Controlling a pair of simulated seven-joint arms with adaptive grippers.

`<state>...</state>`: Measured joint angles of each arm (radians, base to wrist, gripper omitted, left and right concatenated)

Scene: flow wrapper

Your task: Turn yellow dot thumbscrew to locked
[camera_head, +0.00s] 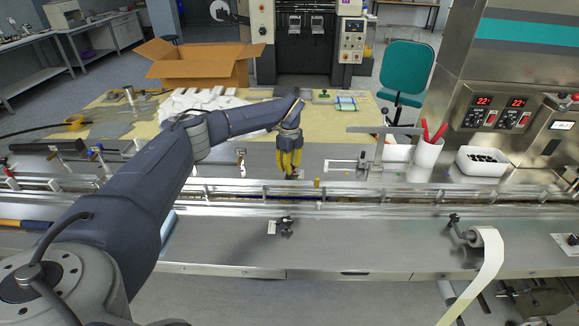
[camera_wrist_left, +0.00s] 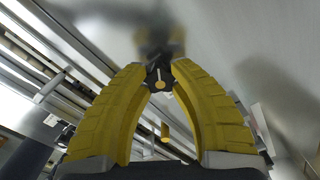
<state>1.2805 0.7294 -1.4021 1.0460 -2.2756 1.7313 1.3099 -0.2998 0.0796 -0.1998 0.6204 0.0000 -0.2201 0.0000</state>
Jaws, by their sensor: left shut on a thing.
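My left gripper (camera_head: 291,175) reaches down over the far side of the machine's rail in the head view. In the left wrist view its two yellow fingers (camera_wrist_left: 159,66) close from both sides on a small black thumbscrew (camera_wrist_left: 158,77). The thumbscrew shows a yellow dot and a thin light pointer line on its face. In the head view the fingers mostly hide it. I cannot read any locked or unlocked mark beside it. My right gripper is in neither view.
A metal guide rail (camera_head: 400,193) runs across the machine, close to the gripper. A small yellow post (camera_head: 317,183) stands just right of the fingers. Another black knob (camera_head: 285,226) with a white label sits on the near side. An upright scale bracket (camera_head: 378,150) stands to the right.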

